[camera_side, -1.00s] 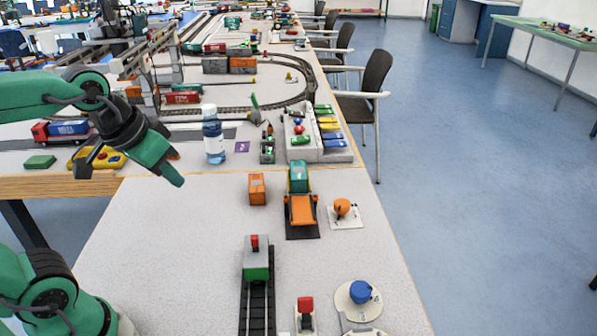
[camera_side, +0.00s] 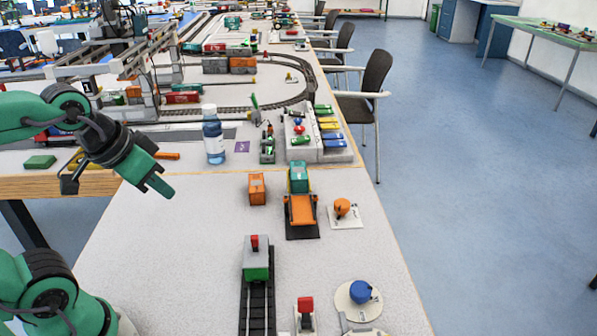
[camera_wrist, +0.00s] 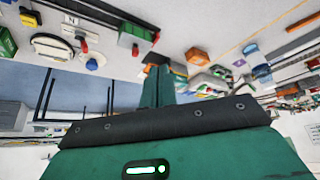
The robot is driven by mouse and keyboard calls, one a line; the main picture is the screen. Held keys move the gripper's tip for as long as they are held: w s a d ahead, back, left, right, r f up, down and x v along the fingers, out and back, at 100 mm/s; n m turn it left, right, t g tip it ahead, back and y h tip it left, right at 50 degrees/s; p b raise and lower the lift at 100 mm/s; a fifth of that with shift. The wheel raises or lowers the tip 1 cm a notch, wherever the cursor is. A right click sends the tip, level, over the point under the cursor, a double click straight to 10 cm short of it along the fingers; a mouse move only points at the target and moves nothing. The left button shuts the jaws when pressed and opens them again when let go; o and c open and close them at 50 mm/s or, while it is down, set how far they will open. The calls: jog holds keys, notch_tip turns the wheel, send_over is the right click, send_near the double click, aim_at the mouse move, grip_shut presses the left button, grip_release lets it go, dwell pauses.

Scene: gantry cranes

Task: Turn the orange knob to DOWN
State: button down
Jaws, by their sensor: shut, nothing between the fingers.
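The orange knob (camera_side: 342,206) sits on a small white plate (camera_side: 345,223) near the right edge of the near table, in the side view. Any lettering on the plate is too small to read. My gripper (camera_side: 163,190) is shut and empty, in the air over the left part of the table, well to the left of the knob and apart from it. In the wrist view my gripper (camera_wrist: 158,85) points at the toys, and I cannot make out the orange knob for sure there.
An orange crate (camera_side: 257,189) and an orange ramp (camera_side: 302,210) with a teal block (camera_side: 298,177) stand between my gripper and the knob. A blue knob (camera_side: 360,291), a red lever (camera_side: 305,305) and a grey-green wagon (camera_side: 256,258) are nearer. A bottle (camera_side: 213,135) stands behind.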

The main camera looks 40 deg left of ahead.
dwell(0.4)
